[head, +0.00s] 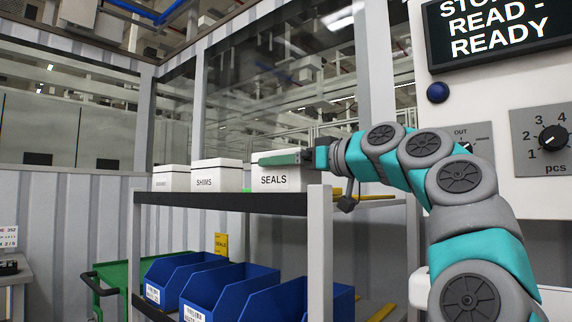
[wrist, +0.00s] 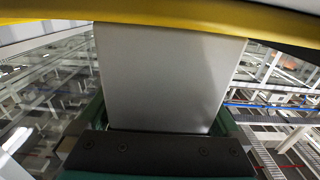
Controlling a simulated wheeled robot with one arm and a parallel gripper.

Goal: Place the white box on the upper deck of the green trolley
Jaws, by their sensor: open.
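Three white boxes stand in a row on the upper shelf: one labelled SEALS (head: 274,181), one labelled SHIMS (head: 204,181) and a third at the left (head: 171,180) with a label too small to read. My gripper (head: 264,161) is at the SEALS box, with one green finger along the near side of its top. The other finger is hidden in the head view. In the wrist view a pale box face (wrist: 170,75) fills the space between the open green fingers. The green trolley (head: 118,276) is low at the left, behind the rack, partly hidden.
The dark upper shelf (head: 230,201) is held by grey posts. Blue bins (head: 235,290) fill the lower level, beside the trolley. A control panel (head: 500,120) with dials stands at the right. A yellow bar (wrist: 170,27) crosses the top of the wrist view.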

